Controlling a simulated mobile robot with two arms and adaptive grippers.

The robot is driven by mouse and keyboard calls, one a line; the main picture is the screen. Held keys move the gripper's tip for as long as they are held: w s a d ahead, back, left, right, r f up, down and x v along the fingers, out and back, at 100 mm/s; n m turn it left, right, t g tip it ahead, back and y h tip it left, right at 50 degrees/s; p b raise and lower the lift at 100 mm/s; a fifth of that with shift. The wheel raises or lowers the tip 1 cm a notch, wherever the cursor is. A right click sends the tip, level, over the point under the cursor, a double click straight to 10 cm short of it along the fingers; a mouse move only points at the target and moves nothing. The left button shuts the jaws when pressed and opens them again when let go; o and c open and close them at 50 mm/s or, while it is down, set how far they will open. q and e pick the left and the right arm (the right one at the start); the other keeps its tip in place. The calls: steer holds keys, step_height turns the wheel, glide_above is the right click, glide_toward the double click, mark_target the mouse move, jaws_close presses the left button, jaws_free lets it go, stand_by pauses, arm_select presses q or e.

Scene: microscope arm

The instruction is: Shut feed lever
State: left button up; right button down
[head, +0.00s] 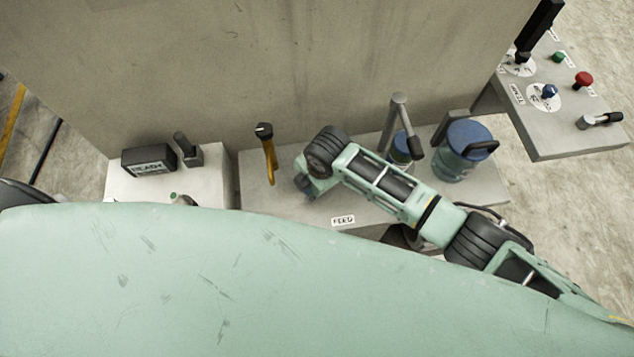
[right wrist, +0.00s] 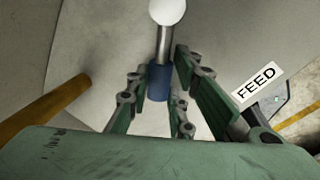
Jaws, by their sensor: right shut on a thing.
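The feed lever (right wrist: 164,46) shows in the right wrist view as a silver shaft with a white ball knob and a blue sleeve. The fingers of my right gripper (right wrist: 160,80) are on both sides of the blue sleeve, shut on the lever. The FEED label (right wrist: 257,82) is to the right of the fingers. In the head view my right gripper (head: 304,187) points down at the grey bench, left of the FEED label (head: 343,220), and my wrist hides the lever. My left gripper is not in view.
A yellow handle with a black top (head: 267,152) stands left of my right wrist. A silver lever (head: 397,125) and a blue-lidded jar (head: 463,150) stand behind my forearm. A control panel (head: 560,140) is at the right, a black box (head: 149,161) at the left.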

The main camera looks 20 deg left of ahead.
steer(key=shift+w+r, duration=0.1)
steer(key=c, duration=1.6)
jaws_free()
steer(key=shift+o, duration=0.2)
step_height(320, 180, up, 12)
steer(key=s+d, duration=0.1)
steer(key=d, duration=0.1)
steer(key=shift+s, duration=0.25)
steer(key=shift+a+f, duration=0.1)
steer(key=shift+f, duration=0.1)
